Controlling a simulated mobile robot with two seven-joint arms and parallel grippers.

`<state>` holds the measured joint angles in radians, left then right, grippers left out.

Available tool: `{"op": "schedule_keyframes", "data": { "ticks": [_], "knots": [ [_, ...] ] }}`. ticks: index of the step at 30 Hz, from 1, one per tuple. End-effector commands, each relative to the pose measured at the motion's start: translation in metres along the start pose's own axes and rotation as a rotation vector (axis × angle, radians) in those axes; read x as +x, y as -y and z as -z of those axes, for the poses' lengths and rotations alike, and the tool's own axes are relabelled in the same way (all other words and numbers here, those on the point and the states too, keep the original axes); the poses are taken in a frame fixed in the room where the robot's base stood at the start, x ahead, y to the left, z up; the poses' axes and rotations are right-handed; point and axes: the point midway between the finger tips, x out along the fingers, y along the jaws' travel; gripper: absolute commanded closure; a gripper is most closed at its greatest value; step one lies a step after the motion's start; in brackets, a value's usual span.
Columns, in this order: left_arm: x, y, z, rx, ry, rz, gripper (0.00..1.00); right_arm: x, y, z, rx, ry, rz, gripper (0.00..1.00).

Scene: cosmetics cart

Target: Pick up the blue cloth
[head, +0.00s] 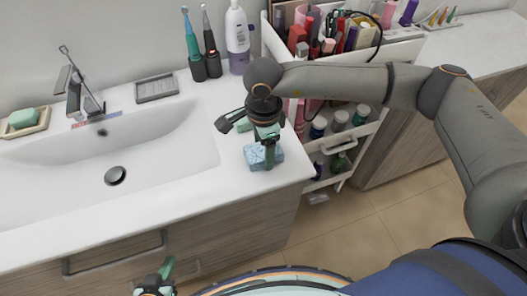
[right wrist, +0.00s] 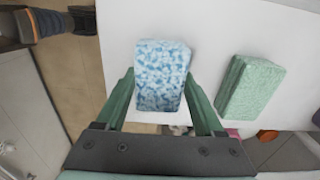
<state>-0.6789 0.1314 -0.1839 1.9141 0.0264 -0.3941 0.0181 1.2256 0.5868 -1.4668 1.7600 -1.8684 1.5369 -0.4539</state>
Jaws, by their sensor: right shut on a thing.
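The blue cloth (head: 257,157) is a folded, mottled blue-and-white block at the right front of the white counter. My right gripper (head: 268,150) comes down over it. In the right wrist view the blue cloth (right wrist: 162,76) sits between the two green fingers (right wrist: 161,103), and the gripper is shut on it. Whether it is clear of the counter is hard to tell. My left gripper (head: 156,283) shows only partly at the bottom edge of the head view, away from the counter, and its opening is unclear.
A green block (right wrist: 250,88) lies close beside the blue cloth. The white sink (head: 115,174) is to the left. Electric toothbrushes (head: 193,62) and a white bottle (head: 237,40) stand behind. A cart (head: 275,42) full of cosmetics stands right of the counter.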

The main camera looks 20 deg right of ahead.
Motion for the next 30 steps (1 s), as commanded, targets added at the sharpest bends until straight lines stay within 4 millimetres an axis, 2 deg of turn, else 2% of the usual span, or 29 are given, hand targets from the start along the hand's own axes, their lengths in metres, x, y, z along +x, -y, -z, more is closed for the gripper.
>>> {"op": "schedule_keyframes", "data": {
  "ticks": [1,9,12,23,28,30],
  "knots": [
    [0.0,0.0,0.0,0.0,0.0,0.0,1.0,0.0,0.0,0.0,0.0,0.0,0.0,0.51],
    [0.0,0.0,0.0,0.0,0.0,0.0,1.0,0.0,0.0,0.0,0.0,0.0,0.0,0.81],
    [0.0,0.0,0.0,0.0,0.0,0.0,1.0,-0.001,0.0,0.0,0.0,0.0,0.001,0.89],
    [0.001,0.0,0.0,0.0,0.0,0.0,1.0,-0.008,0.001,0.0,0.0,0.0,0.003,0.9],
    [0.002,0.0,-0.002,0.0,0.0,0.0,1.0,-0.029,0.001,0.0,0.0,0.001,0.006,0.9],
    [0.004,0.0,-0.005,0.0,-0.001,0.0,1.0,-0.04,-0.005,-0.007,-0.006,0.003,0.005,0.9]
  ]
}}
